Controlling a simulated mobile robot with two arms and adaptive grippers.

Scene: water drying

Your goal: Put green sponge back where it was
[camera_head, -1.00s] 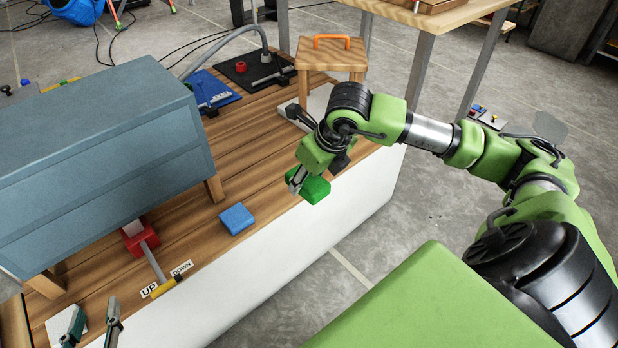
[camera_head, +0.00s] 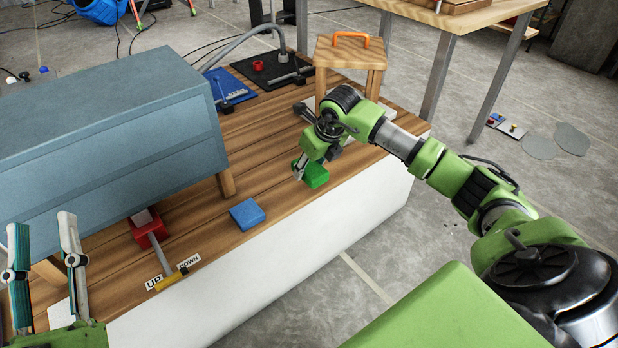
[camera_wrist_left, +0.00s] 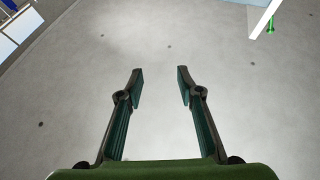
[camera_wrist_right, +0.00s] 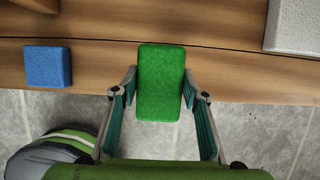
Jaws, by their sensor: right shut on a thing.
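The green sponge (camera_head: 315,174) is between the fingers of my right gripper (camera_head: 307,172), at the front edge of the wooden table top. In the right wrist view the green sponge (camera_wrist_right: 161,82) lies upright in the picture, with the two fingertips of the right gripper (camera_wrist_right: 160,90) pressed on its sides. I cannot tell whether its underside touches the wood. My left gripper (camera_head: 42,238) is open and empty at the lower left; in the left wrist view its fingers (camera_wrist_left: 159,85) are apart over bare floor.
A blue sponge (camera_head: 247,214) lies on the wooden table top (camera_head: 205,225), left of the green one. A blue-grey box (camera_head: 110,165) stands on legs at the left. A red device with a lever (camera_head: 150,228) and UP/DOWN labels is near it. A small wooden stool (camera_head: 350,60) stands behind.

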